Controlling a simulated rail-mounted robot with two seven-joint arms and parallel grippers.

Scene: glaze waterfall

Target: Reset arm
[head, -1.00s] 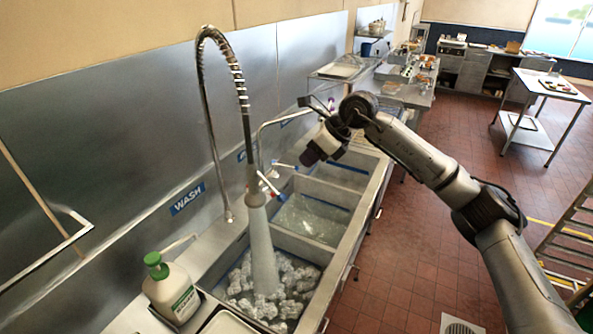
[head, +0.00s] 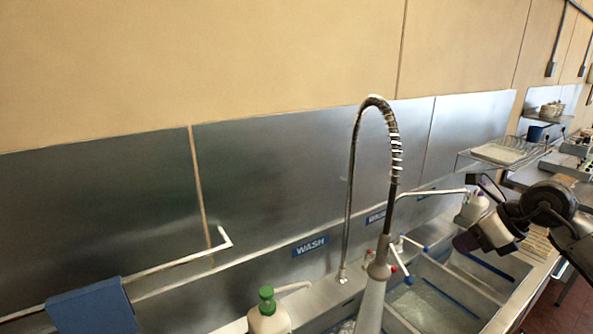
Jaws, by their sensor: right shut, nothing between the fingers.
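My right arm comes in from the right edge, and its gripper (head: 466,242) hangs over the far part of the sink (head: 515,310), pointing down and left. The gripper is shut and I see nothing held in it. My left gripper is out of view.
A tall spring-hose faucet (head: 351,190) stands left of my right gripper, its spray head (head: 378,268) over the near basin. A green-capped bottle (head: 268,318) stands at the bottom edge. A blue cloth (head: 95,308) hangs lower left. A wire shelf (head: 500,153) is on the wall behind.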

